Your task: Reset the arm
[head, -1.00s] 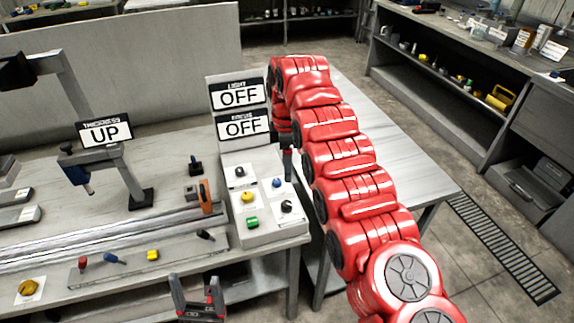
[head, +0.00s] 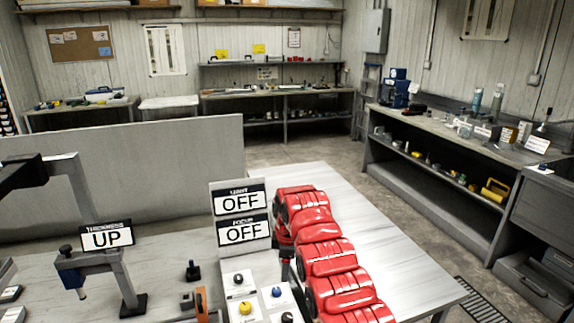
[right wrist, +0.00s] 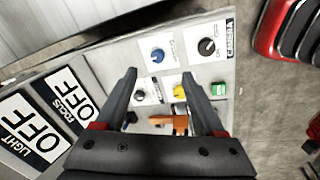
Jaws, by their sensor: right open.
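My right gripper (right wrist: 160,74) is open in the right wrist view, with nothing between its fingers. It is over the control panel (right wrist: 190,70), with a blue knob (right wrist: 158,55), a black knob (right wrist: 207,46), a yellow knob (right wrist: 178,92) and a green knob (right wrist: 218,90) around the fingers. I cannot tell how far above the panel it is. In the head view my red right arm (head: 330,258) reaches over the light table beside the panel; its gripper is not clearly visible there. My left gripper is not in view.
The signs read OFF (head: 240,200) for light, OFF (head: 243,231) for focus and UP (head: 106,237) for thickness. An orange part (right wrist: 170,122) lies beside the panel. A grey partition (head: 130,180) stands behind the bench. The table (head: 400,250) right of my arm is clear.

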